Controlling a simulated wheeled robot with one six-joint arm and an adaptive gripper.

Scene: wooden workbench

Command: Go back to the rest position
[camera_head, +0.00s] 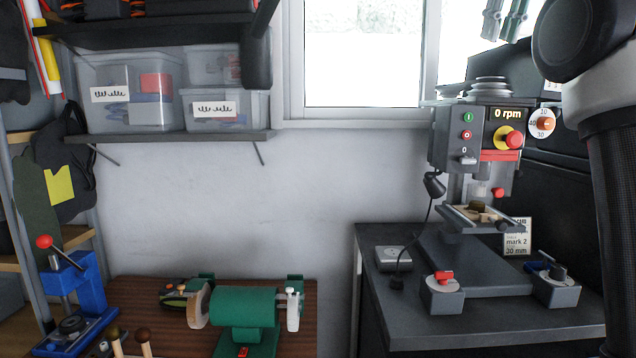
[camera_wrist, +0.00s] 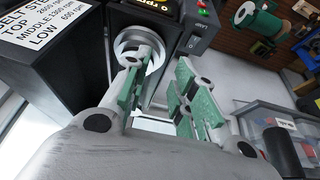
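My gripper (camera_head: 505,20) shows at the top right in the head view, above the drill press and in front of the bright window. In the wrist view my gripper (camera_wrist: 165,72) has its two green-padded fingers apart, with nothing between them. The drill press (camera_head: 465,140) stands on a dark cabinet, and its display reads 0 rpm. Its head also shows beyond the fingers in the wrist view (camera_wrist: 190,38). A small workpiece (camera_head: 480,206) sits on the press table under the chuck. My arm runs down the right edge of the head view.
A shelf with clear bins (camera_head: 130,115) hangs above. A small card (camera_head: 517,238) stands by the drill press. The wall between shelf and press is clear.

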